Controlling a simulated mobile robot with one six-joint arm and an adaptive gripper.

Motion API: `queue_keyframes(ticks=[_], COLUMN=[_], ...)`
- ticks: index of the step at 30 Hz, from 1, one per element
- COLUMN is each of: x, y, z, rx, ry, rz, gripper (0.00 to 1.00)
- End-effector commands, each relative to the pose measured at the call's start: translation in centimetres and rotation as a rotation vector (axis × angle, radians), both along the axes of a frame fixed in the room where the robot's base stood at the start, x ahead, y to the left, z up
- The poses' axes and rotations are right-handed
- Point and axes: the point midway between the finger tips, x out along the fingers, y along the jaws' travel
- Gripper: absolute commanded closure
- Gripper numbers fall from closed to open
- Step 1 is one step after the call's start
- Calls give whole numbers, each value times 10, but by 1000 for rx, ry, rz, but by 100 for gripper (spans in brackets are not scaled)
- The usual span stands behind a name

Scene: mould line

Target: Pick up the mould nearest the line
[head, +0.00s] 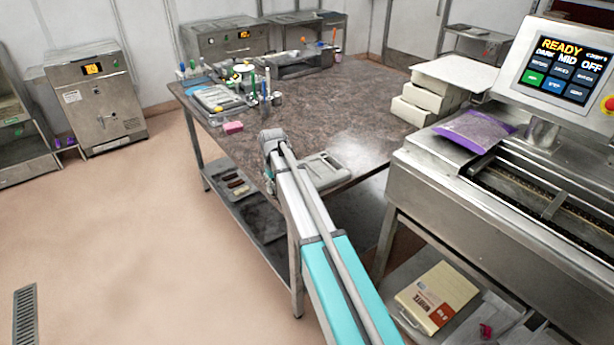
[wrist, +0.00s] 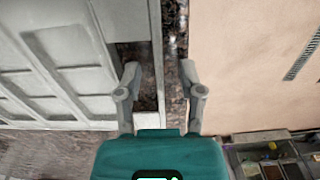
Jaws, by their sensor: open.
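A pale grey mould (head: 328,170) lies flat on the near edge of the brown stone-topped table (head: 330,105), on the side towards the line. My arm partly covers it in the head view. In the wrist view the mould (wrist: 62,45) fills the left side, with rectangular panels and an end bar beside a dark opening. My gripper (wrist: 159,70) is open, with the bar between its two fingers. The left finger is over the opening and the right finger is beyond the bar, near the table edge. Contact cannot be told.
The line (head: 480,215) stands at right with a screen reading READY and a purple bag (head: 473,130) on it. White stacked boxes (head: 425,100) stand at the table's right. Another mould (head: 218,99), a pink block (head: 233,127) and bottles sit at far left. Floor at left is clear.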

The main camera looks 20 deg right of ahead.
Motion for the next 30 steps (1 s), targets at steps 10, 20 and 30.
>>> queue_keyframes(ticks=[10,20,30], x=[0,0,0], y=[0,0,-1], z=[0,0,3], rx=[0,-1,0], ry=[0,0,0], rz=[0,0,-1], gripper=[100,100,100])
